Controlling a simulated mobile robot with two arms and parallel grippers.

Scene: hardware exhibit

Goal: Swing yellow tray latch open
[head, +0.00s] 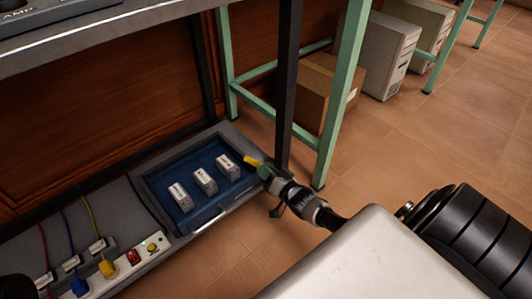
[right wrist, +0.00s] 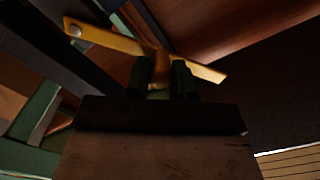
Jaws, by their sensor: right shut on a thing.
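The yellow tray latch (head: 252,161) sits at the right edge of the blue-lined tray (head: 168,174). In the right wrist view the latch (right wrist: 110,39) is a flat yellow bar with a round pivot at its left end, lying slantwise across the jaws. My right gripper (head: 264,170) is at the latch and shut on it; the wrist view shows the two dark fingers (right wrist: 166,78) on either side of its middle part. The fingers hide part of the latch. My left gripper is not clearly in view.
Several small white blocks (head: 205,181) stand in the tray. Left of it is a panel with coloured cables (head: 92,224) and a red switch (head: 132,257). A dark post (head: 288,85) and a green table leg (head: 343,90) stand close behind my right gripper. A cardboard box (head: 320,88) is beyond.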

